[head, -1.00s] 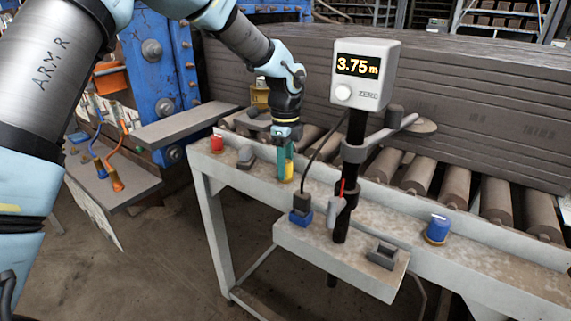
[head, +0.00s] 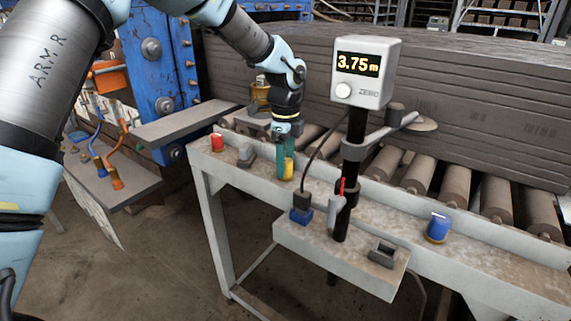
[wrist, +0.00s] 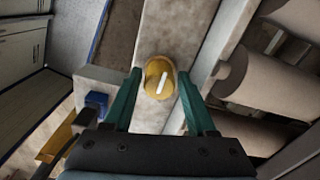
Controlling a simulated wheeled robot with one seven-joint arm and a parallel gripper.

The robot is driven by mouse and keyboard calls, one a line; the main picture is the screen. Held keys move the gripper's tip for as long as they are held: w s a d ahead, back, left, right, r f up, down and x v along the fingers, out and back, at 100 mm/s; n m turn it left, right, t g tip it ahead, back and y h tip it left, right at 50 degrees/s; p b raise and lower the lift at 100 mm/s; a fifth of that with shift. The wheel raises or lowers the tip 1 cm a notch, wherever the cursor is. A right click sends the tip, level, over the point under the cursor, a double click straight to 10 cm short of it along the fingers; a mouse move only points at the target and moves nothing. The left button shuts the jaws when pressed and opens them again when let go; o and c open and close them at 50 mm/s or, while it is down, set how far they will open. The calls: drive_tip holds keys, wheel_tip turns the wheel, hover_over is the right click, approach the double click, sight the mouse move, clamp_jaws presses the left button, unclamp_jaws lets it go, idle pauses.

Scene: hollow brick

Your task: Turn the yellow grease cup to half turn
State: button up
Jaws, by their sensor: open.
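The yellow grease cup (head: 288,168) stands on the grey ledge beside the roller conveyor. In the wrist view the yellow grease cup (wrist: 159,78) shows from above, with a white mark on its top that runs slightly tilted from upright. My gripper (head: 285,172) points down at the cup. In the wrist view my gripper (wrist: 157,75) is open, its two green fingers on either side of the cup with a gap on each side. I cannot tell how far the fingertips reach down beside it.
A red cup (head: 217,142) stands left on the ledge and a blue cup (head: 438,228) right. A display post (head: 355,130) with a reading of 3.75 m rises just right of my gripper. A blue connector with a cable (head: 301,214) sits in front. Rollers (head: 420,170) and stacked slabs lie behind.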

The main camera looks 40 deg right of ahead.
wheel_tip(320, 180, up, 10)
drive_tip(key=b, duration=0.2)
drive_tip(key=shift+r+b, duration=0.2)
drive_tip(key=shift+b, duration=0.2)
drive_tip(key=w+a+f+n, duration=0.1)
drive_tip(key=w+a+n, duration=0.25)
drive_tip(key=a, duration=0.45)
drive_tip(key=w+a+f+n, duration=0.25)
drive_tip(key=a+n, duration=0.25)
drive_tip(key=a, duration=0.3)
drive_tip(key=w+a+f+n, duration=0.1)
drive_tip(key=w+a+n, duration=0.35)
drive_tip(key=a, duration=0.35)
drive_tip(key=s+a+f+n, duration=0.2)
drive_tip(key=a+n, duration=0.6)
drive_tip(key=a, duration=0.4)
drive_tip(key=s+a+f+n+t, duration=0.1)
drive_tip(key=s+a+n, duration=0.3)
drive_tip(key=a+n, duration=0.4)
drive_tip(key=a+f, duration=0.1)
drive_tip(key=a, duration=0.4)
drive_tip(key=shift+s+n+t, duration=0.3)
drive_tip(key=shift+s+n, duration=0.05)
drive_tip(key=shift+n, duration=0.05)
